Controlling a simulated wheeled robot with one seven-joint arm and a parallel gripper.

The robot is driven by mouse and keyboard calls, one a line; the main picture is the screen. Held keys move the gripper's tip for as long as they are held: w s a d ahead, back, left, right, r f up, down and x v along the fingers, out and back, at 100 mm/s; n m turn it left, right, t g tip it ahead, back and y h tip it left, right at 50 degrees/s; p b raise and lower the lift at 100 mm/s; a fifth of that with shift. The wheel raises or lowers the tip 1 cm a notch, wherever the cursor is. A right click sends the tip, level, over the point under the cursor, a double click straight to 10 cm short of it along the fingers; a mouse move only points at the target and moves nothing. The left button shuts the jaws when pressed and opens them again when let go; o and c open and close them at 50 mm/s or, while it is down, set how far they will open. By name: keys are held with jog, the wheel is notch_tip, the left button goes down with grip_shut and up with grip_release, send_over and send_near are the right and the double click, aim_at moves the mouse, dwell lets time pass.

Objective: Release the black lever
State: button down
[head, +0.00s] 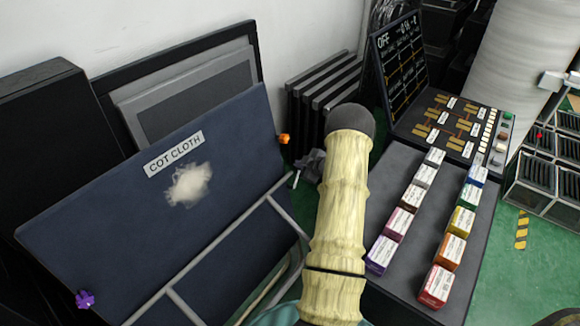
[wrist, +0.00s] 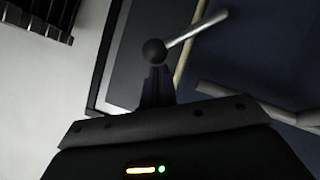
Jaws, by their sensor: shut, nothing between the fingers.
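In the wrist view, the black lever shows as a round black knob (wrist: 154,51) on a slim silver rod that slants up to the right. My gripper (wrist: 156,76) is shut, with its fingertips right at the knob's near side. Nothing is between the fingers. I cannot tell whether the tips touch the knob. In the head view, a short silver rod (head: 296,177) shows beside a small dark shape left of my arm. The knob is not clear there, and my arm hides part of that area.
A dark blue panel (head: 100,235) labelled "COT CLOTH" leans at the left, with a grey tubular frame (head: 235,235) in front. A dark table (head: 405,290) at the right holds rows of coloured boxes. A ribbed dark radiator-like block (head: 322,92) stands behind my arm.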

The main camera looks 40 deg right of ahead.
jog(key=shift+m, duration=0.4)
jog(key=shift+w+d+f+p, duration=0.1)
jog(key=shift+d+f+p, duration=0.35)
jog(key=shift+d+f, duration=0.4)
jog(key=shift+w+d+f+p, duration=0.1)
jog(key=shift+d+f+p, duration=0.4)
jog(key=shift+d, duration=0.55)
jog(key=shift+f, duration=0.1)
jog(key=shift+d, duration=0.1)
jog(key=shift+w, duration=0.1)
notch_tip(320, 180, up, 10)
jog(key=p, duration=0.1)
jog(key=shift+p, duration=0.35)
